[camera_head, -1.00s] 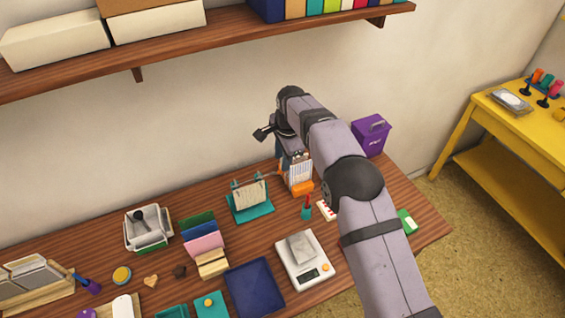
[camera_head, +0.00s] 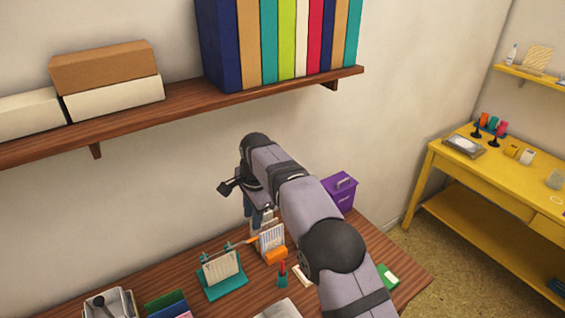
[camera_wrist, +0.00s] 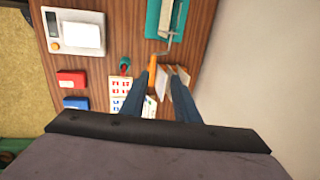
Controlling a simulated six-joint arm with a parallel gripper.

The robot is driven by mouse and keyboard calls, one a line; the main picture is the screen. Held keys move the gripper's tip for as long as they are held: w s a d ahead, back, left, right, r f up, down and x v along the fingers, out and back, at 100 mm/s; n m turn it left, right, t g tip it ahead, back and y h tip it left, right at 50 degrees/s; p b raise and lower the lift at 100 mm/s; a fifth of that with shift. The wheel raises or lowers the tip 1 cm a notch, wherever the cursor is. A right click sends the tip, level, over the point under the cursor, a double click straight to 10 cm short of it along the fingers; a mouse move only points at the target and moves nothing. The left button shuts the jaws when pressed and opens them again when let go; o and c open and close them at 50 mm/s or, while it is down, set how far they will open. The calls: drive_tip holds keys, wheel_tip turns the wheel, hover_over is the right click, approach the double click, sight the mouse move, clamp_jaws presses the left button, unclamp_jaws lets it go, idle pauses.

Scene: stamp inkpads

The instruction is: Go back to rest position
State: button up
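My gripper (camera_wrist: 160,72) points down over the desk (camera_wrist: 112,50) in the wrist view, its two dark blue fingers apart with a gap between the tips. Nothing is clearly held. An orange item (camera_wrist: 160,84) and a holder with pale cards (camera_wrist: 177,80) show around and between the fingers, seemingly below them. In the head view my gripper (camera_head: 247,206) hangs above the back of the desk, beside the card holder (camera_head: 270,240) with its orange base. The fingertips are partly hidden there.
A teal stand (camera_head: 222,278), a purple bin (camera_head: 341,193) and a wooden shelf (camera_head: 195,108) with binders and boxes surround the arm. The wrist view shows a white scale (camera_wrist: 75,32), a red box (camera_wrist: 72,78) and a blue box (camera_wrist: 77,102). Open air lies between desk and shelf.

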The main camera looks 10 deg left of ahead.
drive_tip(key=s+d+r+n+h, duration=0.1)
drive_tip(key=s+d+n, duration=0.15)
drive_tip(key=d, duration=0.85)
drive_tip(key=s+d+n, duration=0.2)
drive_tip(key=s+d, duration=0.1)
drive_tip(key=d, duration=0.9)
drive_tip(key=s+d+f+n, duration=0.2)
drive_tip(key=s+d, duration=0.5)
drive_tip(key=s, duration=0.3)
drive_tip(key=s+d+f+n+g, duration=0.1)
drive_tip(key=s+d+f+n, duration=0.1)
drive_tip(key=s+d, duration=0.5)
drive_tip(key=s+f, duration=0.1)
drive_tip(key=s, duration=0.3)
drive_tip(key=shift+s+g+h, duration=0.2)
drive_tip(key=shift+g+h, duration=0.1)
